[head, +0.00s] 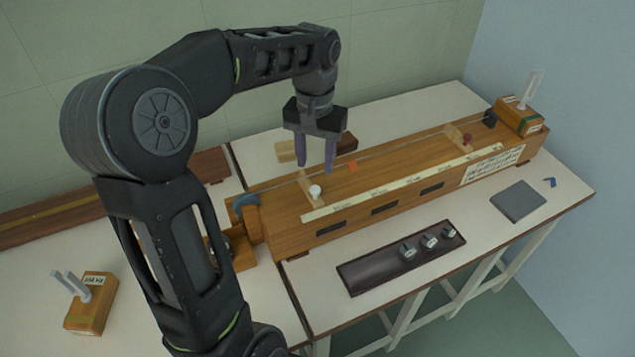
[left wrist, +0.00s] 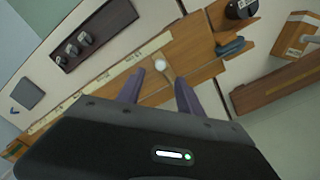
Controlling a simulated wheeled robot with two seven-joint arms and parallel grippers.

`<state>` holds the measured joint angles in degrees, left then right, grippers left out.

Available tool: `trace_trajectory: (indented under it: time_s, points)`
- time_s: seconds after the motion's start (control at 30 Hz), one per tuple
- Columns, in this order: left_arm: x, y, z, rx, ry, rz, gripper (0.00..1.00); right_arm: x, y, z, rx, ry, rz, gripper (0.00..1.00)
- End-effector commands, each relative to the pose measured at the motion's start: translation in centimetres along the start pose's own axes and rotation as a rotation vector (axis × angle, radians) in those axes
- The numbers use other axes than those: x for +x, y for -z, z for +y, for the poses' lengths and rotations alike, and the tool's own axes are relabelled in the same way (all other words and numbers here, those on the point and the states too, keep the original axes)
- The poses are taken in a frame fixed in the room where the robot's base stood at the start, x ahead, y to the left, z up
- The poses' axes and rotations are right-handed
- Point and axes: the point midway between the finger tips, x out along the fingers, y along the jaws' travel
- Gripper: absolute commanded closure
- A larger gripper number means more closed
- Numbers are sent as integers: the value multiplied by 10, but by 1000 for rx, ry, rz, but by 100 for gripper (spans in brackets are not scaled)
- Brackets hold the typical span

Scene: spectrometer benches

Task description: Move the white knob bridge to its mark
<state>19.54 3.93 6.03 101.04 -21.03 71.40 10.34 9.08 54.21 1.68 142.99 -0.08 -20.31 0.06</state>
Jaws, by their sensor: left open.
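The white knob bridge (head: 314,190) is a small light wooden piece with a round white knob, set across the long wooden box near its left end. In the left wrist view the white knob (left wrist: 160,66) shows just beyond and between the fingertips. My left gripper (head: 316,168) is open and empty, above the box and close to the bridge, with purple fingers pointing down. It also shows in the left wrist view (left wrist: 160,85). A small orange mark (head: 352,165) lies on the box top to the right of the bridge. My right gripper is not in view.
A second bridge with a red knob (head: 467,139) sits farther right on the box. A pale scale strip (head: 400,184) runs along the front. A dark tray (head: 372,271) with several weights stands in front, and a grey slab (head: 518,201) lies right.

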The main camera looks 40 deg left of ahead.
Motion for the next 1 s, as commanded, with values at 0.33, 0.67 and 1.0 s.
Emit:
trace_trajectory:
  time_s: [0.33,0.67,1.0]
  points:
    - [23,-1,0,1,1,-3,57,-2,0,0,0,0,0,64]
    - [70,-1,0,3,1,-3,57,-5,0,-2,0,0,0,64]
    - [78,0,0,2,0,0,57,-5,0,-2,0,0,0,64]
